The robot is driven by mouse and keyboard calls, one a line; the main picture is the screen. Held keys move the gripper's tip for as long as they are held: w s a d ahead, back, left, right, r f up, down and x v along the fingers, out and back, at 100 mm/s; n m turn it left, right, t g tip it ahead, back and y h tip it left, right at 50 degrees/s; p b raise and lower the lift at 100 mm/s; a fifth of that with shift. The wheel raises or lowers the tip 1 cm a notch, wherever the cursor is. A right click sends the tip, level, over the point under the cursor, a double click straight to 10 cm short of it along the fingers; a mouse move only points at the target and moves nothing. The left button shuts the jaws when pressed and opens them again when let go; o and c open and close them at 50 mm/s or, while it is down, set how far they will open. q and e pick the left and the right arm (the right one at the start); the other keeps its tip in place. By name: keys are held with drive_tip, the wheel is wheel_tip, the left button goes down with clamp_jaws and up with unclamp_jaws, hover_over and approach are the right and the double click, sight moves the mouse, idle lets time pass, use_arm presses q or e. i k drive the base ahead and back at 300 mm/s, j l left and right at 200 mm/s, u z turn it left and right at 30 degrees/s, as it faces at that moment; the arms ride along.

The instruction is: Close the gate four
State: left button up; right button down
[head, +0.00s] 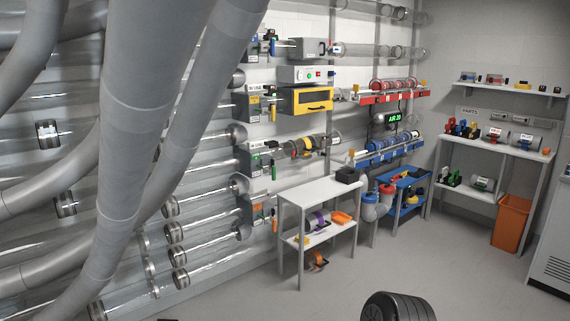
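A column of grey gate boxes is mounted on the left wall among clear tubes. From top to bottom, they carry blue (268,46), yellow (254,100), green (256,147) and orange (257,210) parts. No number is readable on them, so I cannot tell which is gate four or whether any is open or shut. The lowest box, with the orange part, is beside the left end of the white table. Neither of my grippers can be made out in the head view.
A white table (322,190) with a black box (347,175) stands by the wall. Large grey pipes (140,130) cross the left foreground. An orange bin (511,222) stands at right. Open grey floor (450,275) lies ahead.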

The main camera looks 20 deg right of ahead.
sight(265, 169)
drive_tip(key=i+l, duration=0.5)
drive_tip(key=i, duration=0.15)
drive_tip(key=i+l, duration=0.55)
drive_tip(key=i, duration=0.15)
drive_tip(key=i+l, duration=0.5)
drive_tip(key=i, duration=0.15)
